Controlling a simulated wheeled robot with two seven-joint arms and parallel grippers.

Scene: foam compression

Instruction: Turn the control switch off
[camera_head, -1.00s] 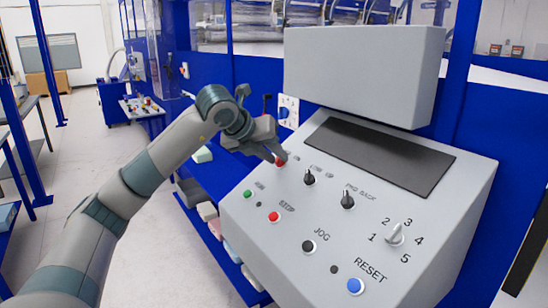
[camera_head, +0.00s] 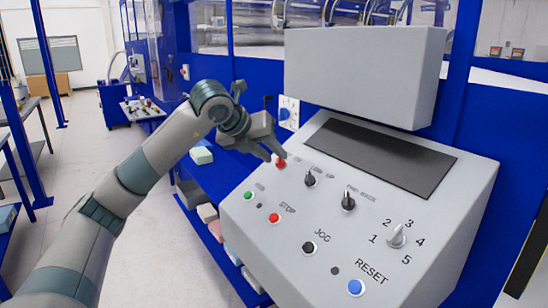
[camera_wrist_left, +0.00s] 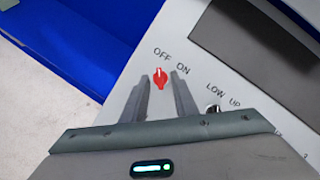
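The control switch is a red knob (camera_head: 281,164) at the upper left of the sloped grey panel (camera_head: 320,262). In the left wrist view the knob (camera_wrist_left: 160,80) has a white mark that points up in the picture, roughly toward the OFF label (camera_wrist_left: 162,54); the ON label (camera_wrist_left: 183,68) is to its right. My left gripper (camera_head: 277,150) is just above the knob. In the left wrist view its open fingers (camera_wrist_left: 160,75) appear on both sides of the knob, with gaps between. My right gripper is not in view.
Two black knobs (camera_head: 348,200) sit to the right of the switch. Green (camera_head: 248,195), red STOP (camera_head: 274,217), black JOG (camera_head: 309,248) and blue RESET (camera_head: 355,287) buttons lie lower. A numbered selector (camera_head: 397,236) is at right. A grey box (camera_head: 365,75) stands above the panel.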

